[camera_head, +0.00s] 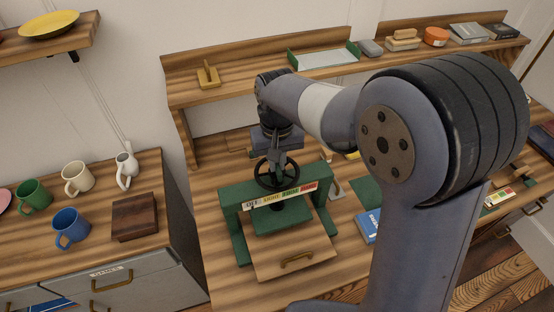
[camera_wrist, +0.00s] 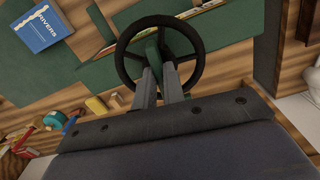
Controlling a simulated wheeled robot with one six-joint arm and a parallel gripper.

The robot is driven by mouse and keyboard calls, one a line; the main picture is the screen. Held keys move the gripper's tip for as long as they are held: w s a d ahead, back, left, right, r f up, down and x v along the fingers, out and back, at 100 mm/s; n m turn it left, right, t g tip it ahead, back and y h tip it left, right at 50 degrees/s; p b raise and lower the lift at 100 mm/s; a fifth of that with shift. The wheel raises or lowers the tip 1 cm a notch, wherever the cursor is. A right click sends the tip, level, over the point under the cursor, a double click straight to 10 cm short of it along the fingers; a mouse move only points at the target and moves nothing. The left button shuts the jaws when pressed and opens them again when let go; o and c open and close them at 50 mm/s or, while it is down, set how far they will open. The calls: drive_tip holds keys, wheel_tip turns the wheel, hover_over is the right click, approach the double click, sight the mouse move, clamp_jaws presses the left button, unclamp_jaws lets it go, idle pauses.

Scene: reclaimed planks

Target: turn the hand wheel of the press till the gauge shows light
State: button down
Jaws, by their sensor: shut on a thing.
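The green press (camera_head: 230,205) stands on the wooden bench, with a flat green plate under its crossbar. Its black hand wheel (camera_head: 262,183) lies flat on top; the wheel rim also shows in the wrist view (camera_wrist: 125,65). My gripper (camera_head: 277,160) reaches down from above and is shut on the wheel near its middle; the fingers (camera_wrist: 159,75) show inside the rim. The gauge strip (camera_head: 280,195) on the press front has white, yellow, green and red fields. I cannot make out clearly where its pointer stands.
A wooden board with a brass handle (camera_head: 297,262) lies under the press. A blue book (camera_head: 367,226) is to its right. Mugs (camera_head: 71,228) and a dark wooden box (camera_head: 135,216) stand on the left cabinet. A shelf (camera_head: 225,93) runs behind the press.

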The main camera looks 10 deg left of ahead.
idle(0.5)
drive_tip(key=c, duration=1.5)
unclamp_jaws()
wheel_tip(320, 180, up, 11)
drive_tip(key=shift+b, duration=0.4)
drive_tip(key=shift+f, duration=0.1)
